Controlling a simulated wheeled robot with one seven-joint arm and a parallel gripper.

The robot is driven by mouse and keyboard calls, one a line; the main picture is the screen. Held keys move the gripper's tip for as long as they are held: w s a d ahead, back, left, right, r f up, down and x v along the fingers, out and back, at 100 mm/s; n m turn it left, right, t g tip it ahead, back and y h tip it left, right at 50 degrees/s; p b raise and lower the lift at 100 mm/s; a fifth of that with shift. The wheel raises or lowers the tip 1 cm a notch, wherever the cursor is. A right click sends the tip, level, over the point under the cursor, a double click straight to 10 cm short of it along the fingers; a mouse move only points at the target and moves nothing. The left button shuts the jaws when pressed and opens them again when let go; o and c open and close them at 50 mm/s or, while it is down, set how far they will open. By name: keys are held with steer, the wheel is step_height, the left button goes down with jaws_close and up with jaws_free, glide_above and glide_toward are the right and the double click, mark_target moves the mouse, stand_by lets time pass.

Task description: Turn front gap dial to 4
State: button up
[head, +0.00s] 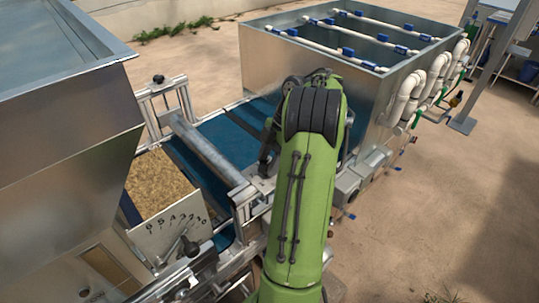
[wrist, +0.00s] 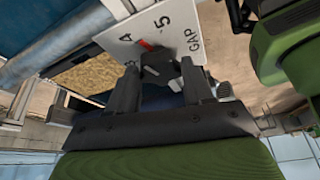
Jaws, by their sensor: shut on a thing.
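The front gap dial is a dark knob (wrist: 158,70) in front of a white plate (wrist: 188,22) in the wrist view. The plate reads GAP, with 5, 4 and 3 visible around the knob. A red pointer mark (wrist: 146,45) shows beside the knob, near the 4; I cannot tell if it lines up exactly. My gripper (wrist: 161,72) is shut on the knob, one finger on each side. The fingers hide the lower part of the scale.
In the head view, a metal hopper (head: 60,120) stands at left, above a numbered plate (head: 168,232) and brown grainy material (head: 155,183). A blue belt (head: 225,140) runs to a metal tank (head: 262,62) with white pipes. Open floor (head: 440,220) lies at right.

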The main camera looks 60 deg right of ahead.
steer(key=shift+w+r+n+g+p, duration=0.1)
steer(key=shift+n+g+p, duration=0.4)
steer(key=shift+n, duration=0.7)
steer(key=o, duration=1)
steer(key=shift+o, duration=0.2)
steer(key=p+v, duration=0.9)
steer(key=v, duration=0.6)
steer(key=shift+d+r, duration=0.25)
steer(key=shift+d, duration=0.2)
